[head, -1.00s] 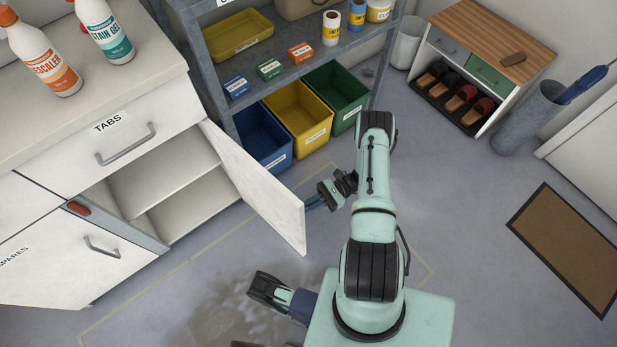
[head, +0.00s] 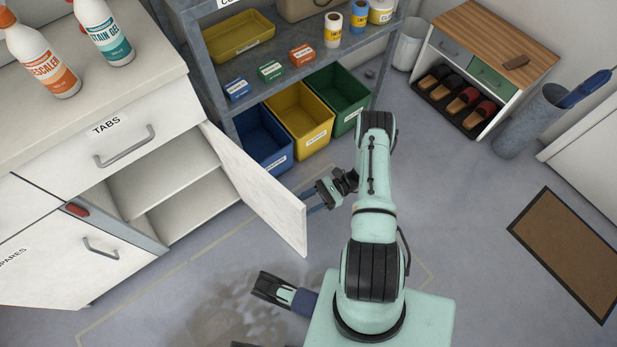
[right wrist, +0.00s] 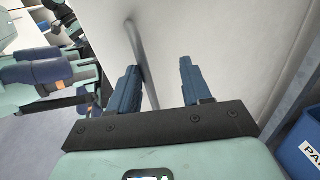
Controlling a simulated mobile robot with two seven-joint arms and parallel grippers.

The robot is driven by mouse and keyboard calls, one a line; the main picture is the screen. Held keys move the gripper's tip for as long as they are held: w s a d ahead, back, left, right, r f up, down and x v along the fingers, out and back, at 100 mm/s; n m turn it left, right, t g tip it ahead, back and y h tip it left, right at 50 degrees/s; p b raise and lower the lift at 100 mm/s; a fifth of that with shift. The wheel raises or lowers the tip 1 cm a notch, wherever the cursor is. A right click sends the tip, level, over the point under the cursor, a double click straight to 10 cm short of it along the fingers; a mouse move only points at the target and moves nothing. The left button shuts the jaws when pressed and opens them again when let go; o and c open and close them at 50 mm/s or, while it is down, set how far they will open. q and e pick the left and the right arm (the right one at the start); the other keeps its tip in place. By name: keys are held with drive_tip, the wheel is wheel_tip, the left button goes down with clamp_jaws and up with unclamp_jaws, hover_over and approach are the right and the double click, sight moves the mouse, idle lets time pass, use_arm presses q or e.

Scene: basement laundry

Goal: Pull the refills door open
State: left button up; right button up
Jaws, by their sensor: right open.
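The white cabinet door (head: 262,190), hinged on the right of the compartment under the TABS drawer, stands swung out from the cabinet. Its inner face shows in the head view; no refills label is visible. My right gripper (head: 316,200) is at the door's free edge, on its outer side, partly hidden by the door. In the right wrist view my right gripper (right wrist: 161,88) is open in front of the white door panel (right wrist: 228,50). A grey bar handle (right wrist: 135,45) runs down beside its left finger. I cannot tell whether they touch. My left gripper (head: 272,288) is low, away from the door.
The open compartment has a shelf (head: 165,180). Next to it is the SPARES door (head: 65,265) with a bar handle. A grey rack with blue (head: 262,150), yellow and green bins stands behind the door.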

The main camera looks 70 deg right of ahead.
drive_tip(key=shift+w, duration=0.1)
drive_tip(key=v, duration=0.7)
drive_tip(key=shift+s+d, duration=0.2)
drive_tip(key=shift+s, duration=0.1)
drive_tip(key=shift+s, duration=0.1)
idle(0.4)
